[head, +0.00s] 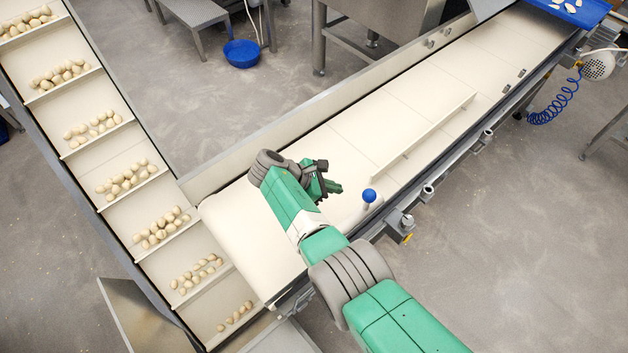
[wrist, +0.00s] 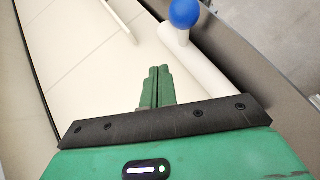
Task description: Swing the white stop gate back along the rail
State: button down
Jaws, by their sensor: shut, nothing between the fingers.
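A blue ball knob (head: 369,195) stands near the conveyor's near side rail. In the wrist view the blue knob (wrist: 184,12) is on a short stem above a rounded white bar (wrist: 196,62), which looks like the stop gate and lies roughly parallel to the rail there. In the head view my arm partly hides this bar. My gripper (head: 336,187) is over the cream belt, left of the knob and apart from it. Its green fingers (wrist: 160,72) are together and empty, left of the white bar; whether they touch it I cannot tell.
A thin white strip (head: 428,135) stands lengthwise on the belt (head: 385,95) beyond the knob. A grey side wall (head: 300,110) bounds the far side. A blue tray (head: 580,12) sits at the far end.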

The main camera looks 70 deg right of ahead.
jog(key=w+r+b, duration=0.3)
jog(key=w+r, duration=0.3)
jog(key=w, duration=0.1)
jog(key=shift+a+r, duration=0.15)
jog(key=shift+a, duration=0.05)
